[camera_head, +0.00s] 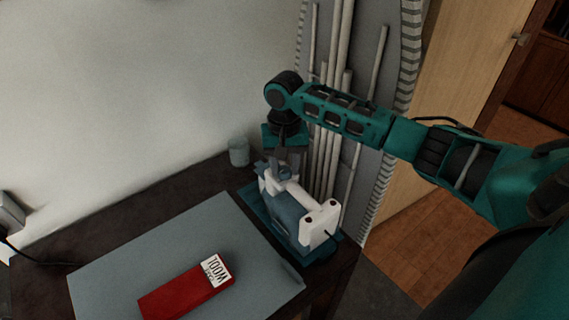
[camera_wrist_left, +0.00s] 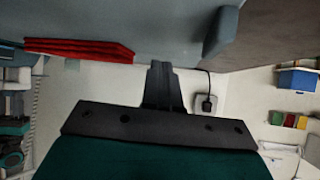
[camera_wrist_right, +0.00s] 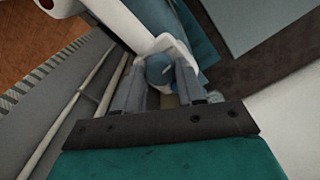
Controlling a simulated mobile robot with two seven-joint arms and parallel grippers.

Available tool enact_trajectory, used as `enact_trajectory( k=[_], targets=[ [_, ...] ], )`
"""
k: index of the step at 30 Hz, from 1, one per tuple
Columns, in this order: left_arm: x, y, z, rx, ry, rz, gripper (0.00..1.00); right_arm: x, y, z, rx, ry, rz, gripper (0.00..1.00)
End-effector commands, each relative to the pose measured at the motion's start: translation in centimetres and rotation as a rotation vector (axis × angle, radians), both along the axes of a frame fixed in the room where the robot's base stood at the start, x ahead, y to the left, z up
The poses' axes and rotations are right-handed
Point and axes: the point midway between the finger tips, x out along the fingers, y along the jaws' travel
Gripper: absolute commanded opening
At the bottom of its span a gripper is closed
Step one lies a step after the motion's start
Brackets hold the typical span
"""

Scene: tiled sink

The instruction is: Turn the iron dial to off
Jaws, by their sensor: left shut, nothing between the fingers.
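The iron (camera_head: 318,222), white and grey-blue, sits on a teal base (camera_head: 262,212) at the right end of the dark counter. My right gripper (camera_head: 286,172) points down at the iron's far end. In the right wrist view, a round blue knob (camera_wrist_right: 159,69), which looks like the dial, lies between the spread fingers of my right gripper (camera_wrist_right: 160,75). I cannot tell whether the fingers touch it. The dial's marking is not readable. My left gripper (camera_wrist_left: 160,68) is shut and empty; it is outside the head view.
A grey-blue ironing mat (camera_head: 120,270) covers much of the counter. A red box with a white label (camera_head: 185,290) lies on it. A glass (camera_head: 238,152) stands behind the iron by the wall. Pale poles (camera_head: 335,100) stand close beyond the iron.

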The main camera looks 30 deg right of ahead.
Motion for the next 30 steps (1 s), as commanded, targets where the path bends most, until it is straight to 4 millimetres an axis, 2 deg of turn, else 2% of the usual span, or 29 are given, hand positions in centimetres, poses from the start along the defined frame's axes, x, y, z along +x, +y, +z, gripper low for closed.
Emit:
enact_trajectory(
  k=[1,10,20,30],
  targets=[
    [0.00,-0.01,0.00,0.000,0.000,0.000,0.00,0.01,0.02,0.02,0.000,0.000,0.000,0.33],
    [-0.02,-0.01,-0.01,0.000,0.001,0.000,0.00,0.02,0.01,0.04,0.000,0.000,0.000,0.06],
    [-0.18,-0.01,-0.09,-0.001,0.004,0.000,0.00,0.02,0.01,0.05,0.000,0.000,0.054,0.06],
    [-0.28,-0.01,-0.14,0.000,0.006,0.000,0.00,0.05,0.02,0.09,0.001,-0.001,0.298,0.06]
  ],
)
